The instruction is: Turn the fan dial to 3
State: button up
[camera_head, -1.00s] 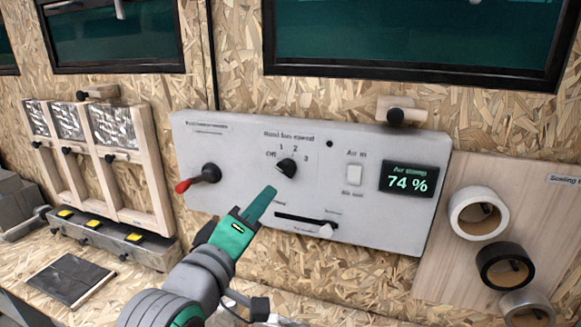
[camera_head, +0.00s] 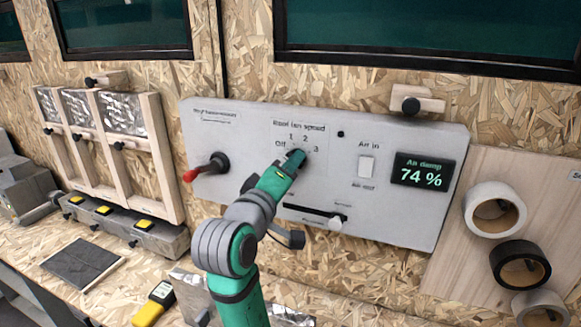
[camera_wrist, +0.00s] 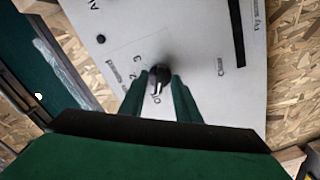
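The fan dial (camera_wrist: 158,75) is a small black knob on a grey control panel (camera_head: 420,222). In the wrist view its white pointer line faces the Off label, away from the 2 and 3. My gripper (camera_wrist: 161,76) has its two green fingers on either side of the dial, with the tips close to it. I cannot tell whether they touch it. In the head view my gripper (camera_head: 297,157) covers most of the dial, and the labels 1, 2 and 3 show around it.
A red-tipped lever (camera_head: 208,167) is left of the dial. A slider (camera_head: 335,222) lies below right, and a white switch (camera_head: 366,168) and a display (camera_head: 421,173) reading 74 % are to the right. Tape rolls (camera_head: 494,209) hang farther right. A yellow device (camera_head: 153,304) lies on the bench.

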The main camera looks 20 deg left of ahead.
jog(key=shift+w+a, duration=0.2)
jog(key=shift+c, duration=0.3)
